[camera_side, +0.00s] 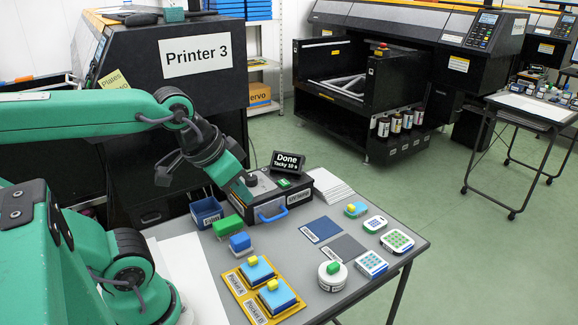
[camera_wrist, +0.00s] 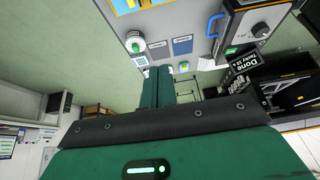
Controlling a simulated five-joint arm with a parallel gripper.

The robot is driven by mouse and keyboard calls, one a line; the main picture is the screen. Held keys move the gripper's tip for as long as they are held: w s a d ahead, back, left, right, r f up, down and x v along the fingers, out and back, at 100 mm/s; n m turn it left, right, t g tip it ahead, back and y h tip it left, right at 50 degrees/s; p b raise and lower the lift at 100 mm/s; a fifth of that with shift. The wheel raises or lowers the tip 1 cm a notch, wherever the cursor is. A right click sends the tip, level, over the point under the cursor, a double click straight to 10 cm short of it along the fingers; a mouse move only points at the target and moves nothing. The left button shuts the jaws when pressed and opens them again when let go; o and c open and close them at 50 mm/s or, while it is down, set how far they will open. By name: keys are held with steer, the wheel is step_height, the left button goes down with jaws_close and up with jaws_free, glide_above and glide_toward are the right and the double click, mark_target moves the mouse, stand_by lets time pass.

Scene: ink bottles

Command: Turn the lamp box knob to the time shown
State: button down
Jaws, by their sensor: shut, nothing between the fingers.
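The lamp box (camera_side: 270,207) is a dark box with a blue handle (camera_side: 272,215) on its front. A small black knob (camera_side: 251,181) stands on its top, beside a green button (camera_side: 284,183). A tilted black display (camera_side: 288,162) behind it reads "Done" and "Tacky 10 s". The box is at the upper right of the wrist view, with the knob (camera_wrist: 260,29) there. My gripper (camera_side: 246,195) is over the left part of the box in the side view, close to the knob. In the wrist view my gripper (camera_wrist: 158,70) is shut and empty, with its fingertips apart from the knob.
A yellow tray (camera_side: 237,284) with two blue-and-yellow blocks lies at the table's front. Beside the box are a dark blue bin (camera_side: 207,211) and a green block (camera_side: 228,225). Flat pads (camera_side: 321,229), a round white pot (camera_side: 332,276) and several small items occupy the right side.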

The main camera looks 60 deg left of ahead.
steer(key=c, duration=1.5)
jaws_free()
steer(key=shift+w, duration=0.1)
steer(key=o, duration=0.4)
steer(key=shift+w+a+r, duration=0.1)
steer(key=shift+w+a, duration=0.05)
steer(key=shift+o, duration=0.7)
steer(key=shift+w+a+r, duration=0.1)
steer(key=shift+w+a, duration=0.1)
steer(key=shift+w, duration=0.05)
steer(key=n+g, duration=0.6)
steer(key=n, duration=0.5)
glide_above(251, 181)
steer(key=w+a, duration=0.1)
step_height(251, 181, down, 8)
steer(key=shift+a+f, duration=0.1)
steer(key=shift+f, duration=0.1)
steer(key=shift+a+f, duration=0.2)
steer(key=shift+a, duration=0.15)
steer(key=shift+f, duration=0.15)
steer(key=shift+f, duration=3.75)
